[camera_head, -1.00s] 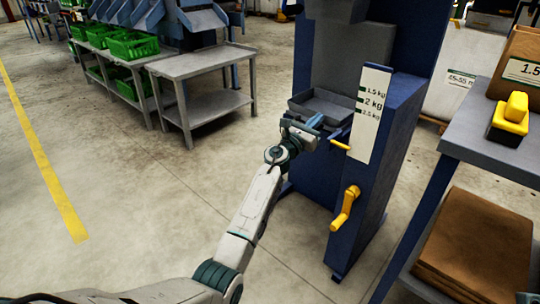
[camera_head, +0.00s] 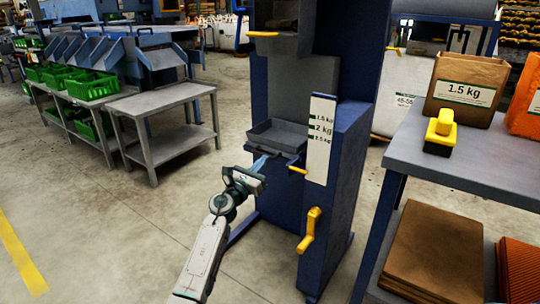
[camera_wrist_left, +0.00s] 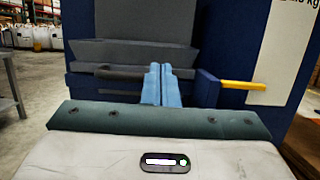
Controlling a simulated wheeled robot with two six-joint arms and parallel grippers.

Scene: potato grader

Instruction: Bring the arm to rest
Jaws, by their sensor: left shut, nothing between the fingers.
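My left arm comes up from the bottom of the head view. Its gripper (camera_head: 262,163) is in front of the weighing machine (camera_head: 345,190), by the grey tray (camera_head: 275,135). In the left wrist view the two blue fingers (camera_wrist_left: 157,84) lie together, with nothing between them. Behind them are the machine's grey front and a dark bar (camera_wrist_left: 120,73). Whether the fingertips touch the machine I cannot tell. My right gripper is in neither view.
The machine has a weight scale (camera_head: 321,140), a yellow lever (camera_head: 298,170) and a yellow crank (camera_head: 309,230). A table (camera_head: 480,180) at right bears a paper bag (camera_head: 466,90) and a yellow-black tool (camera_head: 440,130). A grey table (camera_head: 160,102) and green crates (camera_head: 92,84) stand left. Floor between is clear.

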